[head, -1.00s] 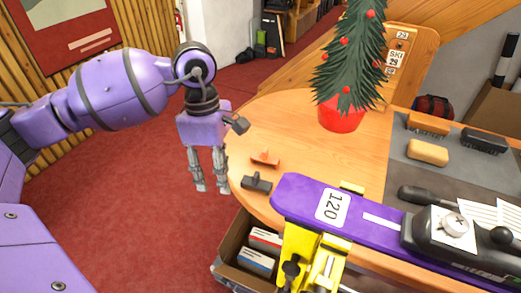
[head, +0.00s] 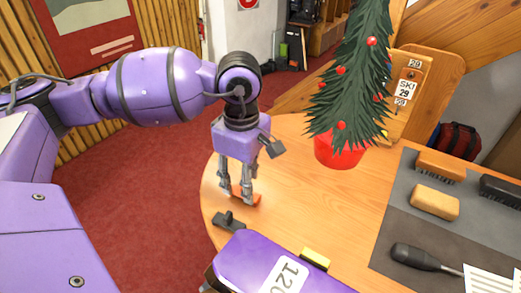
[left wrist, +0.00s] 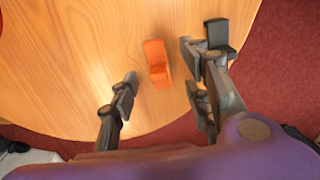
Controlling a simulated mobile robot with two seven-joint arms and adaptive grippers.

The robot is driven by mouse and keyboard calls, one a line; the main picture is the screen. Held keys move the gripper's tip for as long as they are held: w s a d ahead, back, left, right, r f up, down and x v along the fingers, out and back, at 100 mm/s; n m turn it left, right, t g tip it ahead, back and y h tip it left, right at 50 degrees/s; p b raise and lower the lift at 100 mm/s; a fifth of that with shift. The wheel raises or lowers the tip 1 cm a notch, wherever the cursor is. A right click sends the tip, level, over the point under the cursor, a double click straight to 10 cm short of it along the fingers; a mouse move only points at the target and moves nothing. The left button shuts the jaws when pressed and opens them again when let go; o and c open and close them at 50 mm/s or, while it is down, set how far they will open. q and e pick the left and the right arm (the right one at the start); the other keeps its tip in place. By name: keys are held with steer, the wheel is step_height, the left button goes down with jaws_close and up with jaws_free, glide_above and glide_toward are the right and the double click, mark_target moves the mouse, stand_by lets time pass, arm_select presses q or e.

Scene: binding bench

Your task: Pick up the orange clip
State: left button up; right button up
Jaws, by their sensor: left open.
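The orange clip (head: 245,198) lies on the wooden table near its rounded left edge, partly hidden behind my left gripper's fingers in the head view. My left gripper (head: 236,196) points down over the clip, open and empty. In the left wrist view the orange clip (left wrist: 157,63) lies between the lines of the two spread fingers (left wrist: 163,92), a little beyond the tips. A dark grey clip (head: 229,221) lies nearer the front; it also shows by the right finger in the left wrist view (left wrist: 217,34). My right gripper is out of view.
A purple ski (head: 250,262) marked 120 lies at the front. A small tree in a red pot (head: 338,152) stands behind the clips. Brushes, a tan block (head: 434,202) and a screwdriver (head: 420,257) lie on a grey mat (head: 388,222). The table between clip and mat is bare.

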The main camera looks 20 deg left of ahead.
arm_select(q)
step_height(320, 180, down, 4)
steer(key=shift+w+f, duration=0.1)
steer(key=shift+f, duration=0.05)
jaws_close()
stand_by(0.3)
